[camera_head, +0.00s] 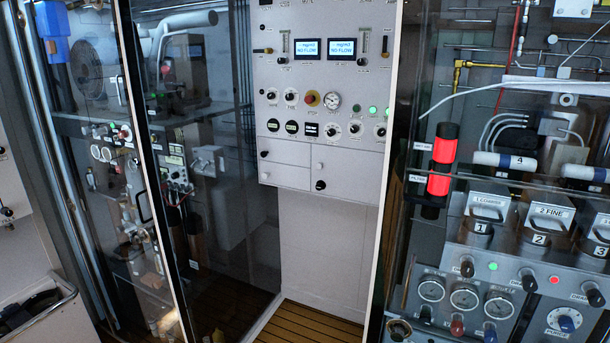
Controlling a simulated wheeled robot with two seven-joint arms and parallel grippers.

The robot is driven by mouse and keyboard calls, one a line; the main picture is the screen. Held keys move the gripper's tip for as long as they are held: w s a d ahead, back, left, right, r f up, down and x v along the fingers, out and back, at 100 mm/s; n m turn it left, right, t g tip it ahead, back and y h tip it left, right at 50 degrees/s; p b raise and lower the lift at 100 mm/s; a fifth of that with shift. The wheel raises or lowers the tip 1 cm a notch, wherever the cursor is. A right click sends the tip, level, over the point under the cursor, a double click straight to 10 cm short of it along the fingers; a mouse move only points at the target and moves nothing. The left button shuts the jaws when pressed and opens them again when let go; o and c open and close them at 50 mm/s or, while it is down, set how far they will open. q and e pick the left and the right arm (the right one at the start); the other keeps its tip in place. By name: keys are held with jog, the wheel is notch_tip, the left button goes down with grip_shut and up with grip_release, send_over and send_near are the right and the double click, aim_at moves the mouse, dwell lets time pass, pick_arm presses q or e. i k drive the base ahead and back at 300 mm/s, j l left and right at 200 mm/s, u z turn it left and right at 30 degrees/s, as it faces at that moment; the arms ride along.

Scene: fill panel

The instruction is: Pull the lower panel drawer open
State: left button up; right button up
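A pale grey panel (325,95) stands in the middle of the view, between glass doors. In its lower part are several flat fronts with small knobs. A wider front (350,172) on the right has a light knob above and a dark knob (320,185) below. All these fronts look flush with the panel and shut. Which one is the lower drawer is not clear. Neither of my grippers is in view.
A glass door (225,200) stands to the panel's left. To the right, a framed glass pane (400,150) covers gauges and red lights. Below the panel is a plain white wall (325,255) and a clear slatted wooden floor (310,325).

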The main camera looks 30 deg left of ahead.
aim_at(288, 175)
jog(key=u, duration=1.2)
